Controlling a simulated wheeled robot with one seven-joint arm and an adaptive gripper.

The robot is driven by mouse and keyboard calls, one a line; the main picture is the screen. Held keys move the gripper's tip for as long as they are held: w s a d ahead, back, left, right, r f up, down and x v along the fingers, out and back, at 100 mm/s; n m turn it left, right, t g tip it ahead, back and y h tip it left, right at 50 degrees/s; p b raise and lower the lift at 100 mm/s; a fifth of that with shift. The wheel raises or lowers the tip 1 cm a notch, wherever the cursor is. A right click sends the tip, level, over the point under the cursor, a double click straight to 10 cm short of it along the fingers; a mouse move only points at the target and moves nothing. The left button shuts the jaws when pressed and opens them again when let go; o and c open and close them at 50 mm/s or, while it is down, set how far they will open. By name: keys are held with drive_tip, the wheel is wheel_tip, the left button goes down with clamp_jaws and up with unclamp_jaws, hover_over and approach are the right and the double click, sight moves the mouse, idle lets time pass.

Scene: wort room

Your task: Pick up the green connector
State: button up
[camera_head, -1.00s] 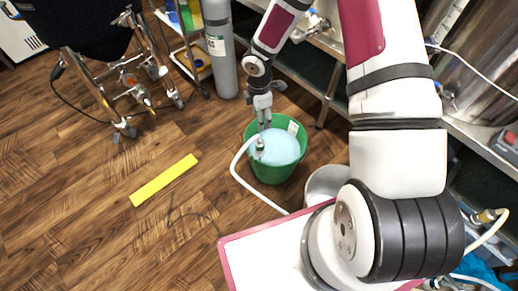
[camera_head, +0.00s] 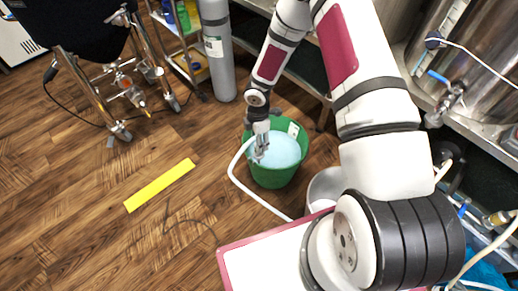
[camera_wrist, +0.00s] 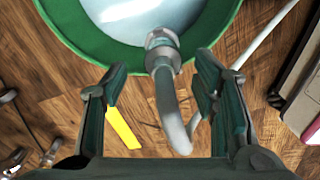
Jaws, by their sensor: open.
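A hose fitting (camera_wrist: 162,46), grey-green and metallic in the wrist view, sits on the end of a pale hose (camera_wrist: 172,105) at the rim of the green bucket (camera_wrist: 85,42); I take it for the green connector. The bucket (camera_head: 273,180) holds pale bluish liquid. My gripper (camera_wrist: 158,85) is open, one finger on each side of the hose, with the fitting just beyond the fingertips and nothing held. In the head view my gripper (camera_head: 260,146) is down at the bucket's near-left rim and mostly hides the fitting.
A grey gas cylinder (camera_head: 217,60) and a shelf cart (camera_head: 178,40) stand behind the bucket. A yellow strip (camera_head: 160,185) lies on the wooden floor at left. A white pail (camera_head: 325,188) stands right of the bucket. Steel tanks (camera_head: 480,50) stand at right.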

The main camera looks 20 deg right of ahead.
wheel_tip(320, 180, down, 4)
drive_tip(key=shift+s+d+f+b, duration=0.1)
drive_tip(key=shift+d+f+b, duration=0.05)
drive_tip(key=shift+b, duration=0.9)
clamp_jaws()
drive_tip(key=shift+r, duration=0.2)
drive_tip(key=shift+r+p, duration=0.5)
drive_tip(key=shift+r, duration=0.05)
wheel_tip(320, 180, up, 2)
drive_tip(key=shift+r+p, duration=0.15)
drive_tip(key=shift+p, duration=0.5)
drive_tip(key=s+d+b, duration=0.1)
drive_tip(key=s+d, duration=0.2)
drive_tip(key=s, duration=0.4)
drive_tip(key=s+d+r+b, duration=0.1)
drive_tip(key=s+d, duration=0.2)
drive_tip(key=s, duration=0.4)
drive_tip(key=shift+s+r, duration=0.15)
drive_tip(key=shift+s, duration=0.25)
drive_tip(key=shift+d, duration=0.1)
drive_tip(key=shift+r, duration=0.15)
